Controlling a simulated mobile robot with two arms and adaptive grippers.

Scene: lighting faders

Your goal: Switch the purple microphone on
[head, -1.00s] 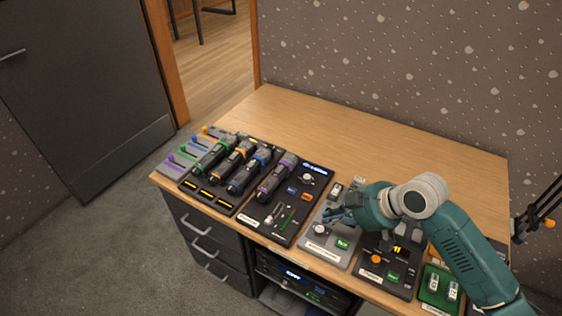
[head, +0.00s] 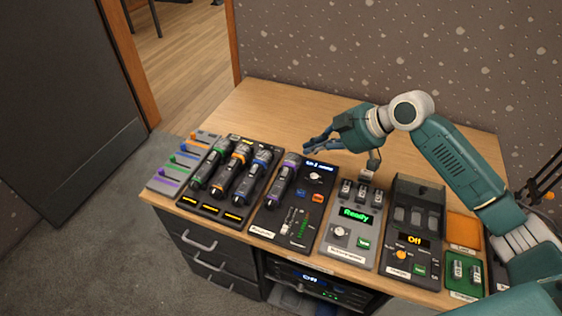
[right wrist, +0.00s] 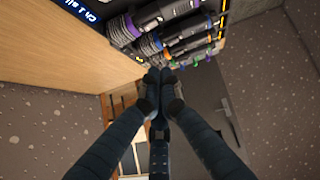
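The purple microphone (head: 282,183) has a dark body and a purple ring. It lies on the left part of a black panel with a small blue display (head: 320,165). In the right wrist view, a purple-ringed microphone (right wrist: 130,26) shows at the top, beyond the fingers. My right gripper (head: 308,148) is above the desk, behind and to the right of the purple microphone, apart from it. Its fingertips (right wrist: 160,76) meet with nothing seen between them. The microphone's switch is too small to make out. My left gripper is not in view.
Green, orange and blue microphones lie in the rack (head: 226,217) to the left, beside a fader panel (head: 160,184). To the right are a "Ready" panel (head: 340,252), an "Off" panel (head: 388,266) and a green panel (head: 465,292). The desk's back strip (head: 280,105) is clear.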

